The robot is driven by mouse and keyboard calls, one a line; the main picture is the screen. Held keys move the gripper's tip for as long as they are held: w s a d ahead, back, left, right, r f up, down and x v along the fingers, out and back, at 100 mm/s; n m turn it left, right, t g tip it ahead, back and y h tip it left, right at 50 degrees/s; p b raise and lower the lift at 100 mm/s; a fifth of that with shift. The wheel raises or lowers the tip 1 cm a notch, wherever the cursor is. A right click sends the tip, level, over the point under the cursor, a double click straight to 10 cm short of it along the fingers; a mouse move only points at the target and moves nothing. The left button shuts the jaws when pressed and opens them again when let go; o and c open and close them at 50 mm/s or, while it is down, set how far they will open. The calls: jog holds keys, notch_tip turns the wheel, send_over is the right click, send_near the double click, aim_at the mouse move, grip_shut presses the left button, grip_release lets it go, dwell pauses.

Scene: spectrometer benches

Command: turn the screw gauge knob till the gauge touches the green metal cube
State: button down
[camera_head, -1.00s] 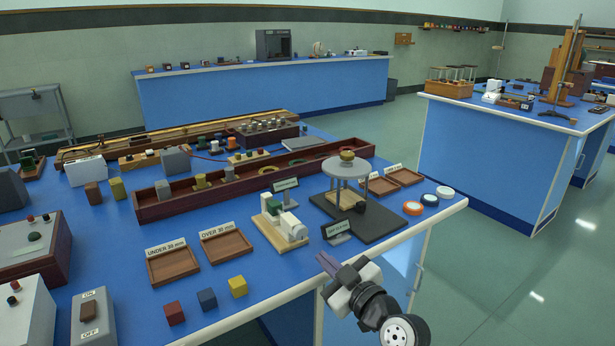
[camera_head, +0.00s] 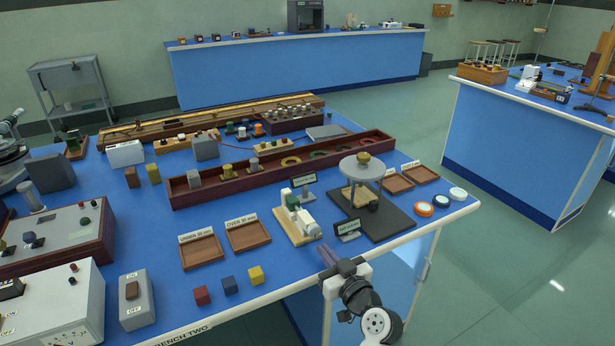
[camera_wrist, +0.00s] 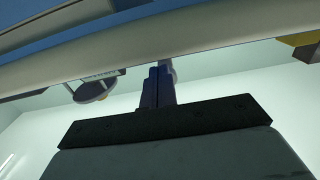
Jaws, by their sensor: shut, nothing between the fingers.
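The screw gauge (camera_head: 305,219) stands on a pale wooden board (camera_head: 287,232) near the front edge of the bench, with white blocks on it. A small green cube (camera_head: 292,201) sits at its far end; I cannot tell whether the gauge touches it. The knob is too small to make out. My gripper (camera_head: 325,252) is shut and empty at the bench's front edge, in front of the gauge and apart from it. In the wrist view my closed fingers (camera_wrist: 158,74) show below the pale bench edge; the gauge is not recognisable there.
A dark board with a round three-legged stand (camera_head: 359,168) is right of the gauge, behind a small sign (camera_head: 348,231). Two wooden trays (camera_head: 248,235) and red, blue and yellow cubes (camera_head: 230,286) lie left. Open floor (camera_head: 490,280) is on the right.

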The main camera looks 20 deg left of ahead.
aim_at(316, 256)
jog(key=shift+w+a+b, duration=0.35)
jog(key=shift+a+b, duration=0.15)
jog(key=shift+x, duration=0.9)
jog(key=shift+r, duration=0.6)
jog(key=shift+s+a+r+b, duration=0.15)
jog(key=shift+s+a+b, duration=0.25)
jog(key=shift+b, duration=1.6)
jog(key=shift+w, duration=0.1)
jog(key=shift+f+b, duration=0.45)
jog(key=shift+b, duration=0.15)
jog(key=b+v, duration=0.1)
jog(key=v, duration=0.5)
jog(key=shift+f+b, duration=0.25)
jog(key=shift+b, duration=0.15)
